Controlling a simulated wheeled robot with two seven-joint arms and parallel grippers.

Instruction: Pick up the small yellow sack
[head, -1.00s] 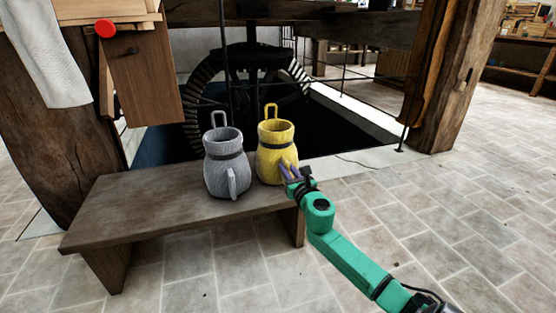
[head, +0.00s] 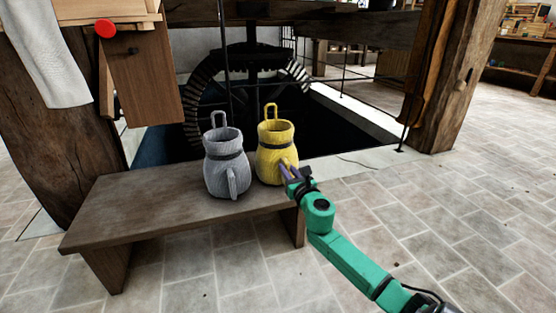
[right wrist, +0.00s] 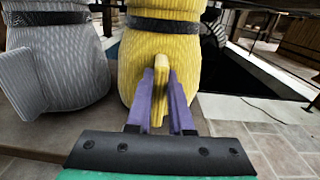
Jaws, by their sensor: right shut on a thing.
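The small yellow sack (head: 275,152) stands upright on the right end of a wooden bench, with a dark band round its neck and a loop above its rim. It also shows in the right wrist view (right wrist: 160,58). My right gripper (head: 288,168) reaches it from the front right. In the right wrist view its two purple fingers (right wrist: 161,98) are shut on the sack's yellow front tab, one on each side. The sack's base appears to rest on the bench. My left gripper is not in view.
A similar grey sack (head: 225,165) stands close on the left of the yellow one. The bench (head: 130,205) is bare on its left. A dark pit with a wheel (head: 250,85) lies behind. A wooden post (head: 440,90) stands at the right; tiled floor is open in front.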

